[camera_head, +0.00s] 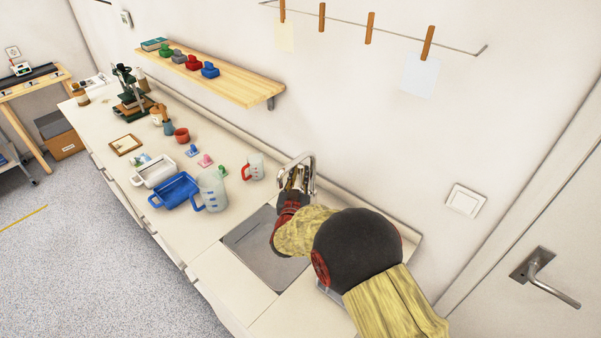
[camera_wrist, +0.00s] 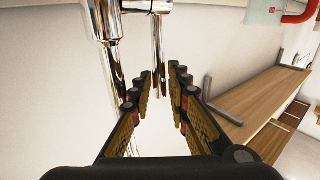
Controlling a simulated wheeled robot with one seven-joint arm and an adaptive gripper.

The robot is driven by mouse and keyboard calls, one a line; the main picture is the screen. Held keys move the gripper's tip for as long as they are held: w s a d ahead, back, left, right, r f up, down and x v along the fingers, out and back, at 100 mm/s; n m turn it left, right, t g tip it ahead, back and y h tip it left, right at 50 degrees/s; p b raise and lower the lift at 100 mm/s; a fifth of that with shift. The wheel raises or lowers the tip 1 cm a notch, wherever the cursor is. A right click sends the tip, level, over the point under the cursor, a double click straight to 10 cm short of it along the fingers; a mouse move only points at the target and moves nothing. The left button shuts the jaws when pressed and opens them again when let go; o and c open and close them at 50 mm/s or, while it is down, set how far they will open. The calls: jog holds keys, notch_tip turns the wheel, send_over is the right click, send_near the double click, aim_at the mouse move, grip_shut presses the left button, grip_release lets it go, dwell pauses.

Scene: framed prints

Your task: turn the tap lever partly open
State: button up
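The chrome tap (camera_head: 309,170) stands at the back of the counter, by the wall, with a tall bent spout. In the wrist view its chrome parts show at the top: a thick upright body (camera_wrist: 103,22) at the left with a thinner rod below it, and a slimmer pipe (camera_wrist: 158,40) near the middle. I cannot tell for sure which part is the lever. My gripper (camera_head: 293,180) is close in front of the tap. In the wrist view my gripper (camera_wrist: 161,74) is open, with a clear gap between its fingers and nothing held. The slimmer pipe appears beyond the fingertips; contact is unclear.
A grey sink cover or basin (camera_head: 265,255) lies beside my arm. A clear jug with a red handle (camera_head: 253,167), a jug with a blue handle (camera_head: 212,190) and a blue tub (camera_head: 175,190) stand left of the tap. A wooden shelf (camera_head: 215,75) is on the wall.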

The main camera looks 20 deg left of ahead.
jog(key=shift+w, duration=0.45)
jog(key=c, duration=0.4)
grip_shut()
